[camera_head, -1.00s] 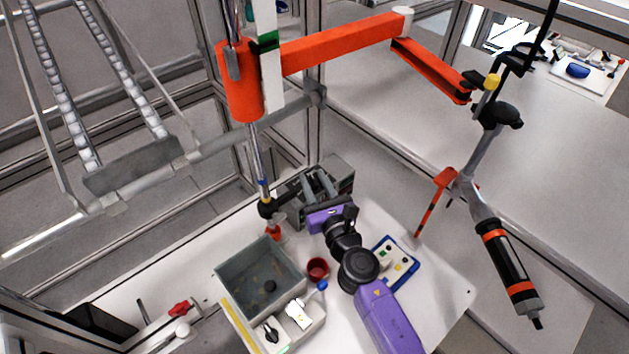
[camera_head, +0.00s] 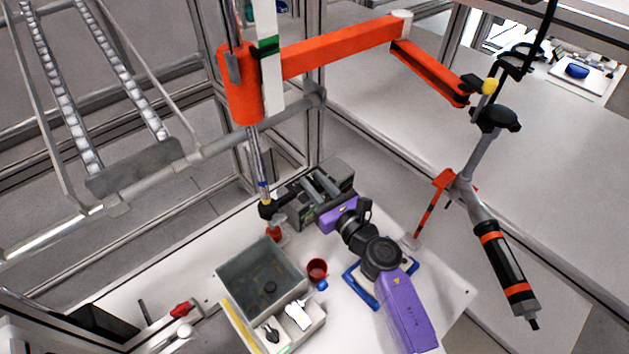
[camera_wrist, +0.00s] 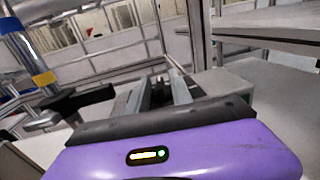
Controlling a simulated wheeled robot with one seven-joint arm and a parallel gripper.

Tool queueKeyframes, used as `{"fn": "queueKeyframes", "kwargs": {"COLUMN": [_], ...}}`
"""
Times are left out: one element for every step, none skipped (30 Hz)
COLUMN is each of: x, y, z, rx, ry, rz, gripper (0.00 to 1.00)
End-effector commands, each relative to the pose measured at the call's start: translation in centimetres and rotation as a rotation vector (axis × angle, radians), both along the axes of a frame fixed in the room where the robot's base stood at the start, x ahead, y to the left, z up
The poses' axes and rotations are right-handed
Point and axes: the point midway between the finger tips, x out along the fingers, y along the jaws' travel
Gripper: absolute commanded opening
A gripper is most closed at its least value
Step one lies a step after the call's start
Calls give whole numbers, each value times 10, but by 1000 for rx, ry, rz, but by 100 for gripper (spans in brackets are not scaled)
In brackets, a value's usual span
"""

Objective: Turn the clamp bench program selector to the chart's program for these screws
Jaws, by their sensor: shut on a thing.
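My gripper (camera_head: 316,180) has its purple body (camera_head: 338,213) over the back of the white table, with two grey fingers pointing away over a dark grey box-shaped unit (camera_head: 345,174). In the wrist view the fingers of my gripper (camera_wrist: 159,82) are close together around a small dark part at their tips. It looks like the program selector knob, but its pointer and markings are hidden. The grey unit also shows right of the fingers in the wrist view (camera_wrist: 225,84). A blue-framed panel (camera_head: 361,288) lies mostly under my arm; its face is hidden. No readable chart shows.
A grey bin (camera_head: 240,290) with small pieces stands left of a red cup (camera_head: 317,268). Trays with white and black items (camera_head: 297,316) are in front. A vertical rod (camera_head: 258,155) stands left of my gripper; a hanging screwdriver tool (camera_head: 505,268) is at right.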

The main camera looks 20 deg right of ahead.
Motion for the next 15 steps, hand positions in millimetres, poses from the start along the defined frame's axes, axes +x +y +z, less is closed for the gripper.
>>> {"fn": "queueKeyframes", "kwargs": {"x": [0, 1, 1, 1, 1, 1, 1, 1, 1, 2, 1, 1, 2, 1, 1], "y": [-3, -3, -3, -3, -4, -4, -4, -4, -4, -4, -4, -4, -4, -4, -4], "z": [0, 0, -1, -1, -1, -1, -2, -3, -3, -3, -3, -3, -3, -4, -4], "rx": [0, -1, -1, -2, -1, -1, -1, -1, -2, -2, -1, -1, -2, -2, -1], "ry": [0, -1, 0, 0, 0, -1, -1, -1, -1, -2, -2, -2, -2, -2, 0], "rz": [31, 54, 84, 108, 131, 162, 186, 208, 237, 259, 279, 305, 323, 340, 361], "gripper": [0, 0, 0, 0, 0, 0, 0, 0, 0, 0, 0, 0, 0, 0, 0]}}
